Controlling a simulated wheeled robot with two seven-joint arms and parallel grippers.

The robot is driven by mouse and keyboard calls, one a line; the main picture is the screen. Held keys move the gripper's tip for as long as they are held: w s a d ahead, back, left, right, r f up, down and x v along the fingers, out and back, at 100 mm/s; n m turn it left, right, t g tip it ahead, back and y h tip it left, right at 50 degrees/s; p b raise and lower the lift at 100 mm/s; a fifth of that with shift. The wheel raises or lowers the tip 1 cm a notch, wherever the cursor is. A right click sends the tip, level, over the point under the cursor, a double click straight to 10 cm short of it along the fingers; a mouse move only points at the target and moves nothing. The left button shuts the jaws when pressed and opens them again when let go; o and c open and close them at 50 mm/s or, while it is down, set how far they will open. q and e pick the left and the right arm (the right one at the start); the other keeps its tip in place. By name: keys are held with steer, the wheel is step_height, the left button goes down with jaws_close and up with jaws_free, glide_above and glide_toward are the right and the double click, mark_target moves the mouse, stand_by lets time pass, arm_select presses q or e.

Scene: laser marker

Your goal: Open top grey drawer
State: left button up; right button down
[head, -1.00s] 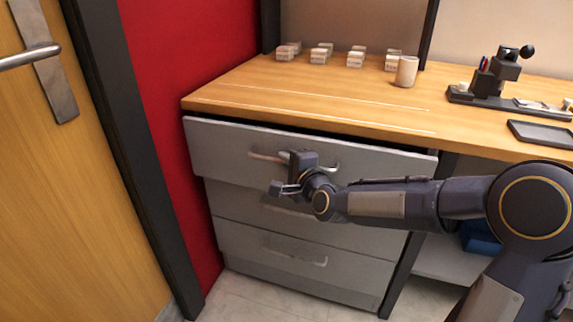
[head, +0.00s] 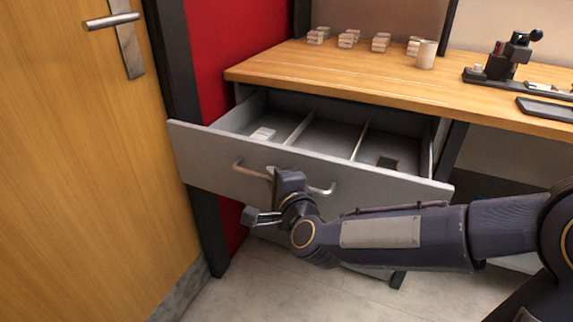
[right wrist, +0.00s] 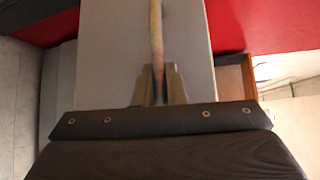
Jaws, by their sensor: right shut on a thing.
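The top grey drawer (head: 215,160) is pulled well out from under the wooden desk top in the head view. My right gripper (head: 272,174) is at the drawer front, shut on the bar handle (head: 322,190). In the right wrist view the handle (right wrist: 156,40) runs between the two fingers (right wrist: 159,85) against the grey front. The lower drawers are mostly hidden behind the open drawer and my right arm. My left gripper is not in view.
The desk top (head: 350,76) carries several small block stacks (head: 380,42), a beige cup (head: 426,54), a dark device (head: 508,58) and a black tray (head: 548,108). A wooden door (head: 70,170) with its dark frame stands close to the drawer's left corner.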

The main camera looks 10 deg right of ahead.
steer(key=shift+s+a, duration=0.55)
steer(key=shift+s, duration=0.3)
steer(key=shift+s+a, duration=0.55)
steer(key=shift+s, duration=0.3)
steer(key=c, duration=1.5)
jaws_free()
steer(key=p+v, duration=0.2)
steer(key=v, duration=0.5)
steer(key=shift+s, duration=0.4)
steer(key=shift+d, duration=0.15)
